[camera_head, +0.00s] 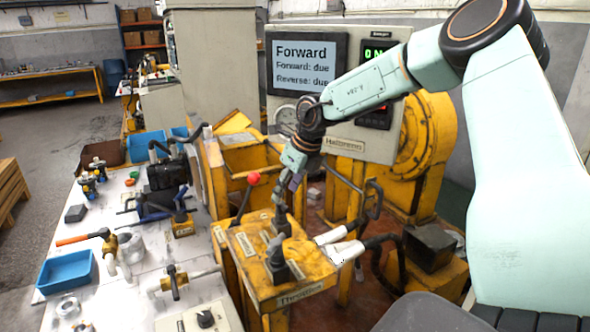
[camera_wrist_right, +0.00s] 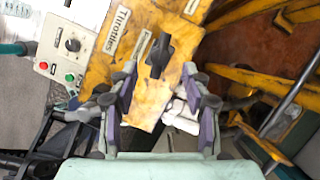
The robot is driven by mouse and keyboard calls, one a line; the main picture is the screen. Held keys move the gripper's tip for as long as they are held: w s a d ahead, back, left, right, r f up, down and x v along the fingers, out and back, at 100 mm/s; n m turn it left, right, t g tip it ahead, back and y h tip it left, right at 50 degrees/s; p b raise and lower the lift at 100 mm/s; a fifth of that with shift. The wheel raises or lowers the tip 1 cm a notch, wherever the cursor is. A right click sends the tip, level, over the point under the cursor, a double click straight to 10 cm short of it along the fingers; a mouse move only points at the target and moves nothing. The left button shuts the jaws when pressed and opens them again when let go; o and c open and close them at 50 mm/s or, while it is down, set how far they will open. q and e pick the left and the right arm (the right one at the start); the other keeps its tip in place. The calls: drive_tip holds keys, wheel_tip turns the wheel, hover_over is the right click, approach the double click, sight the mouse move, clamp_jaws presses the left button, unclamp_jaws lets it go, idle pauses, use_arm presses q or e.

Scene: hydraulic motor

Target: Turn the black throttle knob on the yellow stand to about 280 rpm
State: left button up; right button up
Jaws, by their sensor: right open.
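The yellow stand (camera_head: 310,262) carries a "Throttles" label on its front edge. A black throttle knob (camera_head: 277,262) stands upright near that edge. My right gripper (camera_head: 283,190) hangs above the back part of the stand, pointing down. In the right wrist view the black knob (camera_wrist_right: 158,55) lies just beyond and between the open fingers (camera_wrist_right: 158,88), with nothing held. The fingers look apart from it. The "Throttles" label (camera_wrist_right: 118,28) is beside it. The display (camera_head: 305,63) reads "Forward", "Forward: due" and "Reverse: due". My left gripper is not in view.
A red-ball lever (camera_head: 253,179) rises at the stand's left. White-ended handles (camera_head: 342,250) stick out at its right. A white bench (camera_head: 135,275) with valves and a blue tray (camera_head: 65,270) is to the left. A green readout (camera_head: 374,54) is partly hidden by my arm.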

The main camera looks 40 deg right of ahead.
drive_tip(key=v, duration=0.7)
drive_tip(key=shift+r, duration=0.1)
idle(0.5)
